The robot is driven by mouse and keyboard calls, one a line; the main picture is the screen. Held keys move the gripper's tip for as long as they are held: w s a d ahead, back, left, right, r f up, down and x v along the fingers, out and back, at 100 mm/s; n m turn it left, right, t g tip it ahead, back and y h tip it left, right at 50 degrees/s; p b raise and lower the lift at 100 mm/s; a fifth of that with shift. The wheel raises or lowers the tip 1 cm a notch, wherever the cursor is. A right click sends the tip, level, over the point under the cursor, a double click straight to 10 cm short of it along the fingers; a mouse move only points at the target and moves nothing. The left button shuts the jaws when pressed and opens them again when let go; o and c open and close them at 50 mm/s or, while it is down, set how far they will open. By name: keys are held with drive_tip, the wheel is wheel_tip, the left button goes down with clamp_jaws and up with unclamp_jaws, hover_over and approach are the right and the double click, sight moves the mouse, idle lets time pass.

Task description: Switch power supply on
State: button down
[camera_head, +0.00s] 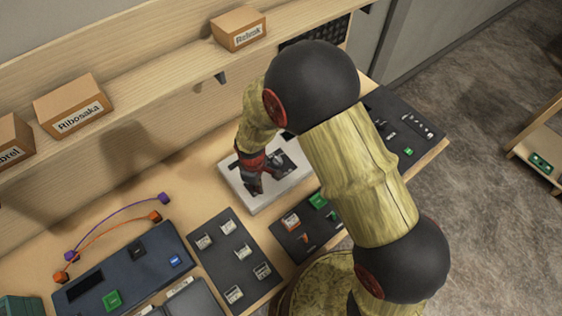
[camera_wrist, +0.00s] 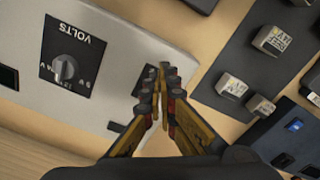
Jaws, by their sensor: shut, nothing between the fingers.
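The power supply is a pale grey-white box (camera_head: 262,203) on the bench, below the shelf. In the wrist view the box (camera_wrist: 103,98) fills the left and middle. It carries a black plate labelled VOLTS with a grey dial (camera_wrist: 65,70). A small dark part (camera_wrist: 115,127), perhaps a switch, shows on the box beside my left finger. My gripper (camera_head: 257,190) is over the box in the head view, partly hiding its top. In the wrist view my gripper (camera_wrist: 163,75) is shut with fingertips together and empty, near the box's edge. Whether it touches the box is unclear.
A dark panel with several pale switches (camera_head: 235,255) lies beside the box. A blue-grey console (camera_head: 125,270) with green and blue buttons is farther left, with orange and purple cables behind it. Cartons (camera_head: 70,105) stand on the shelf above. Bare bench shows left of the box.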

drive_tip(key=shift+f+b, duration=0.55)
drive_tip(key=shift+f, duration=0.25)
drive_tip(key=shift+w+a, duration=0.1)
drive_tip(key=shift+w, duration=0.05)
drive_tip(key=shift+w+a, duration=0.25)
drive_tip(key=shift+w, duration=0.15)
drive_tip(key=shift+w+a, duration=0.2)
drive_tip(key=shift+w, duration=0.05)
drive_tip(key=shift+w+a, duration=0.15)
drive_tip(key=shift+w, duration=0.05)
idle(0.4)
wheel_tip(320, 180, up, 7)
drive_tip(key=p, duration=0.3)
drive_tip(key=shift+s+d+p, duration=0.25)
drive_tip(key=shift+s+p, duration=0.05)
drive_tip(key=shift+s, duration=0.05)
